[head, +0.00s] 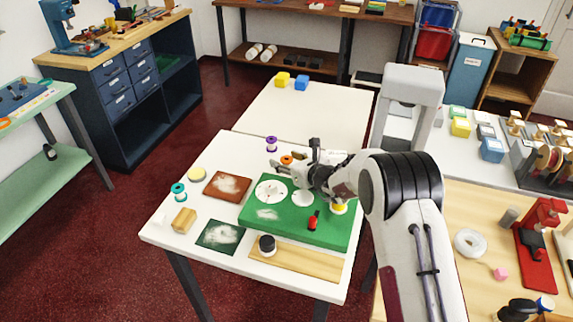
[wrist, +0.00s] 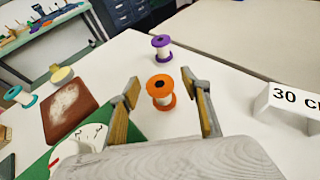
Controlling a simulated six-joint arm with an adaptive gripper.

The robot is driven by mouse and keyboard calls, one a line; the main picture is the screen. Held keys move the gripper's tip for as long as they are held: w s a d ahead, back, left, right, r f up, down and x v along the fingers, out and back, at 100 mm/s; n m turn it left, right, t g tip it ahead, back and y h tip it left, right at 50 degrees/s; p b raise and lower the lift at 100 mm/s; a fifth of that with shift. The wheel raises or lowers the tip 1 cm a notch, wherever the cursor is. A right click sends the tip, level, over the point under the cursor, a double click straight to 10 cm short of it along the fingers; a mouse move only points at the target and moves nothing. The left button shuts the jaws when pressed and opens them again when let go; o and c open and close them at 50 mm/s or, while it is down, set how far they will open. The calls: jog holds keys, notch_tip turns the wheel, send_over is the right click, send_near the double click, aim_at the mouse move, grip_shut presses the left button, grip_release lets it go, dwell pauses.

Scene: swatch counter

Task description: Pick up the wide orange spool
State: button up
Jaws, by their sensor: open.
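The wide orange spool (wrist: 161,92) stands upright on the white table in the wrist view, with orange flanges and a pale core. It lies between and ahead of the two fingers of my gripper (wrist: 165,88), which are spread apart and empty. I cannot tell whether the fingers reach around it or stay above it. In the head view only part of the orange spool (head: 287,160) shows, the rest hidden behind my gripper (head: 277,170). A purple spool (wrist: 161,46) stands just beyond it and also shows in the head view (head: 271,143).
A teal spool (head: 179,192), a yellow disc (head: 197,174) and a brown swatch (head: 227,186) are at left. The table's far part is mostly clear.

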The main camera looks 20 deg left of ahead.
aim_at(287, 159)
jog(key=c, duration=1)
jog(key=shift+c, duration=0.2)
jog(key=shift+r, duration=5)
